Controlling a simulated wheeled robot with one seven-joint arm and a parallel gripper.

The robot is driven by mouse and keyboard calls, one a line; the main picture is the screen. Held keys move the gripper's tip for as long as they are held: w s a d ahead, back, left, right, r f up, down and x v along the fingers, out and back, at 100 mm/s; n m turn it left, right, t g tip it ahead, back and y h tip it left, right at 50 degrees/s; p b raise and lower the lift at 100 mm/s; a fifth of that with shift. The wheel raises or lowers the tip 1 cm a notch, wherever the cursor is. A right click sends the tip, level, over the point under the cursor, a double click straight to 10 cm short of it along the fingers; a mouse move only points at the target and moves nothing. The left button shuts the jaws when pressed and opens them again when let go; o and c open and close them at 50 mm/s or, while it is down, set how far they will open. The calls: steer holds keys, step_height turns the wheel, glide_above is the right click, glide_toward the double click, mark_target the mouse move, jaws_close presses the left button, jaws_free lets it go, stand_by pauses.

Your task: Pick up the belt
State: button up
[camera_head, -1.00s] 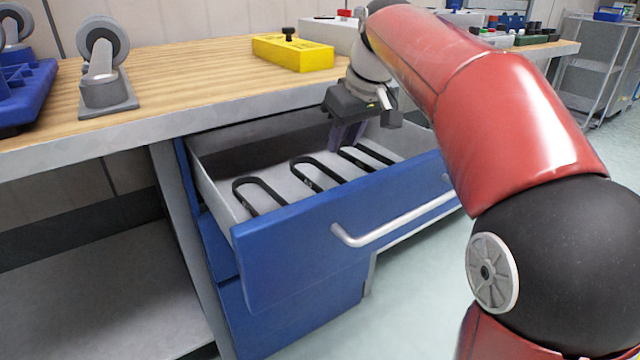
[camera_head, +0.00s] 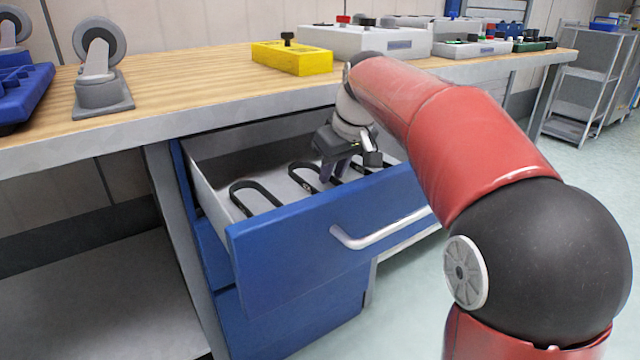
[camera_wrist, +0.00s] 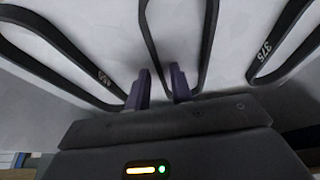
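Several black loop belts lie flat in the open blue drawer. One belt is at the left (camera_head: 234,193), and another (camera_head: 294,171) is just left of my gripper (camera_head: 335,172). A third is partly hidden behind the gripper. In the wrist view, a middle belt (camera_wrist: 211,40) lies between a belt marked "450" (camera_wrist: 62,42) and one marked "375" (camera_wrist: 285,50). My gripper (camera_wrist: 160,85) is open, its purple fingers apart and pointing down into the drawer. The middle belt's left strand shows in the gap between them; I cannot tell whether they touch it.
The drawer front (camera_head: 300,245) with its light handle (camera_head: 380,232) stands out below the wooden bench (camera_head: 190,85). The drawer's left part is free of my arm.

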jaws_close()
step_height(320, 180, up, 10)
steer(key=p, duration=0.3)
